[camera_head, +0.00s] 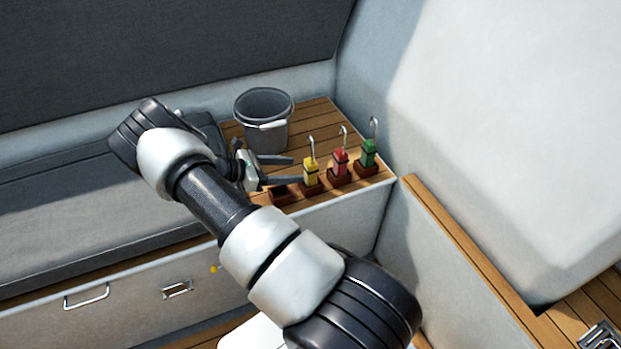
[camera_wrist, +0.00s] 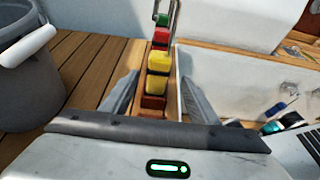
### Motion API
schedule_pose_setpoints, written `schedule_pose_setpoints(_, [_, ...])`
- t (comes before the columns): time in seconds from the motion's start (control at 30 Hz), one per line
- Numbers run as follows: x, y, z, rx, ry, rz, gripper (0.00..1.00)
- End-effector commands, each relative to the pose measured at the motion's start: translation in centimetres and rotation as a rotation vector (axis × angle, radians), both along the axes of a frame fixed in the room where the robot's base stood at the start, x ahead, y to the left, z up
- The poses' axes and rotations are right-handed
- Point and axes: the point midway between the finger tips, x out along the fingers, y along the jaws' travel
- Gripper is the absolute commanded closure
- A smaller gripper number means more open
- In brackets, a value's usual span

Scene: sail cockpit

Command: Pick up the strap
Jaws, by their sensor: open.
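Three small upright pieces with metal hooks on top stand in a row in brown holders: a yellow one (camera_head: 311,174), a red one (camera_head: 340,164) and a green one (camera_head: 369,155). They look like hooked straps; I cannot tell which one the task means. My gripper (camera_head: 297,170) is open and empty, with its fingers pointing at the yellow one from the left. In the wrist view the yellow piece (camera_wrist: 158,61) shows between and beyond the two open fingers (camera_wrist: 160,90), with the red and green behind it. I cannot tell whether the fingers touch it.
An empty brown holder (camera_head: 280,194) sits at the near end of the row. A grey bucket (camera_head: 262,112) with a white handle grip stands behind on the wooden slatted ledge (camera_head: 318,122). A pale wall (camera_head: 480,110) rises to the right. A dark cushion (camera_head: 80,215) lies left.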

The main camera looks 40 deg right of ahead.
Motion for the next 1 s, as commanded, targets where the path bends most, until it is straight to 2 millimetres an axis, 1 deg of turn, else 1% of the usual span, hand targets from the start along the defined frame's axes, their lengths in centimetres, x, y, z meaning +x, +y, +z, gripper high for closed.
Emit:
schedule_pose_setpoints(0.03, [-0.4, -1.2, -0.6, -0.002, 0.002, -0.003, 0.45])
schedule_pose_setpoints(0.1, [-0.7, -2.5, -1.2, -0.001, 0.0, -0.002, 0.45])
schedule_pose_setpoints(0.3, [-1.3, -5.3, -2.3, 0.0, -0.001, -0.001, 0.45])
schedule_pose_setpoints(0.57, [-1.6, -6.6, -2.9, 0.0, -0.001, -0.001, 0.45])
schedule_pose_setpoints(0.83, [-2.2, -10.1, -4.3, 0.001, -0.001, -0.003, 0.45])
schedule_pose_setpoints(0.9, [-2.3, -10.6, -4.5, 0.001, -0.002, -0.002, 0.45])
schedule_pose_setpoints(1.0, [-2.3, -10.8, -4.5, 0.001, -0.002, -0.001, 0.45])
